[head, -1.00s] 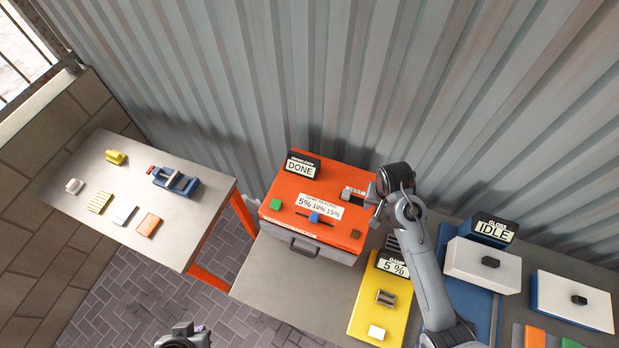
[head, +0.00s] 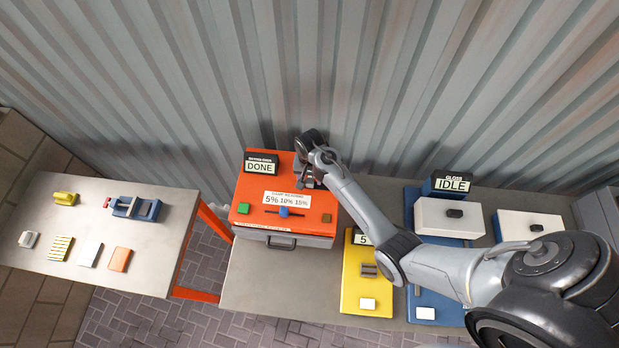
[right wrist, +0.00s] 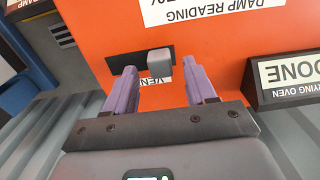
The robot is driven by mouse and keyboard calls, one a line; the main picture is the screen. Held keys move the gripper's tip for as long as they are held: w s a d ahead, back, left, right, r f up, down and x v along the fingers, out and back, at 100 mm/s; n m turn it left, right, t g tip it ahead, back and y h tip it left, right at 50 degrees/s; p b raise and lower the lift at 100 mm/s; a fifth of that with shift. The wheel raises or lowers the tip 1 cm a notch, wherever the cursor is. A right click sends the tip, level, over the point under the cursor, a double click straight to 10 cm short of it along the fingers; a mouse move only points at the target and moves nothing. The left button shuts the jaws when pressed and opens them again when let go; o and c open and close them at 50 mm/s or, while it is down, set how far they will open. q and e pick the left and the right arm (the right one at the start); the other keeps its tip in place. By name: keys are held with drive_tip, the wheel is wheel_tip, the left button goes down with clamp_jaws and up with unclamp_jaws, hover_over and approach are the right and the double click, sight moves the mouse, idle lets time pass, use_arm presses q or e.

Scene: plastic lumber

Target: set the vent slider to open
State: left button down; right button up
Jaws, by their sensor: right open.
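The orange drying oven (head: 245,190) stands on the bench, with its sign reading "DONE" (head: 260,166). In the right wrist view the vent slider is a grey knob (right wrist: 160,65) in a short dark slot (right wrist: 126,66). The knob sits at the slot's right end in that view, and a partly covered "VEN..." label (right wrist: 155,82) lies beside it. My right gripper (right wrist: 162,84) is open, its two purple fingers spread on either side of the label, close to the knob. In the head view my right gripper (head: 306,178) is over the oven's right back part and hides the slider.
The oven top also carries a blue slider knob (head: 284,211), a green button (head: 243,208) and a brown button (head: 326,218). A yellow damp meter (head: 352,290) and a gloss unit with an "IDLE" sign (head: 452,184) stand to the right. A corrugated wall rises close behind.

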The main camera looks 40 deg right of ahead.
drive_tip(key=shift+f, duration=0.95)
drive_tip(key=shift+c, duration=0.4)
clamp_jaws()
drive_tip(key=shift+w, duration=0.1)
